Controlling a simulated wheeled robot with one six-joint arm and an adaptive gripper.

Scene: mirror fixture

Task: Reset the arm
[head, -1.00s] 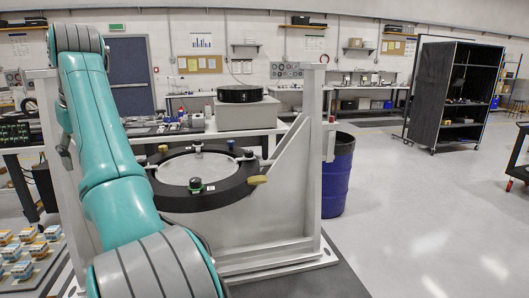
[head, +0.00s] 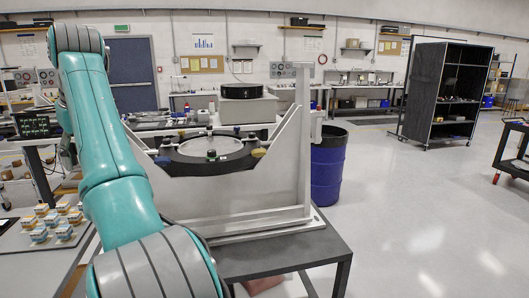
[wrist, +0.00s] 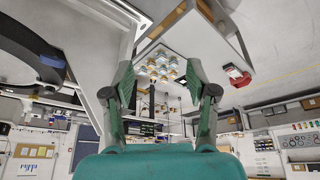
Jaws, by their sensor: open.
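My teal arm fills the left of the head view, raised and folded over at the top. My gripper (wrist: 160,82) is open and empty in the wrist view, its two green fingers spread wide. In the head view it is mostly hidden behind my arm. The mirror fixture stands to the right of my arm: a black ring (head: 185,165) around a bright disc, between pale metal side frames (head: 303,120). A dark part of the ring (wrist: 30,50) also shows at the left of the wrist view, apart from the fingers.
The fixture stands on a dark-topped table (head: 285,250). Several small orange, white and blue blocks (head: 62,218) sit at the left. A blue drum (head: 327,172) stands behind the fixture. A black shelf cart (head: 440,100) and a trolley (head: 510,155) are to the right. Floor on the right is clear.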

